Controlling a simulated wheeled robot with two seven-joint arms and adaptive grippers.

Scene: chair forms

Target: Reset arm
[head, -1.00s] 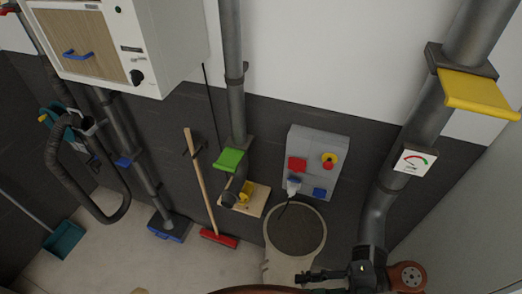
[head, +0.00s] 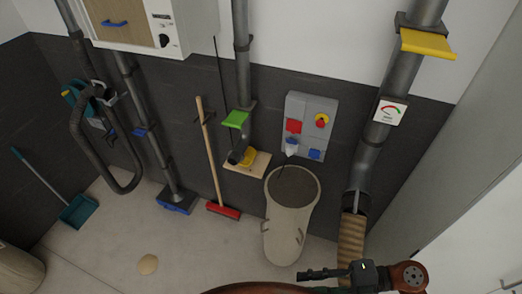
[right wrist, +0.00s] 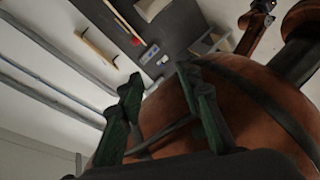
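My right gripper (head: 312,274) is at the bottom edge of the head view, pointing left, in front of a rounded brown part of my own body. In the right wrist view its two green-padded fingers (right wrist: 160,105) stand apart with nothing held between them. The brown rounded body fills much of that view behind and beside the fingers. My left gripper is not in either view.
A beige bag-like container (head: 286,225) stands on the floor by the wall. A red broom (head: 222,211), a teal dustpan (head: 77,211) and grey pipes line the dark wall. A grey panel (head: 308,125) has coloured buttons. The floor at the centre left is mostly clear.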

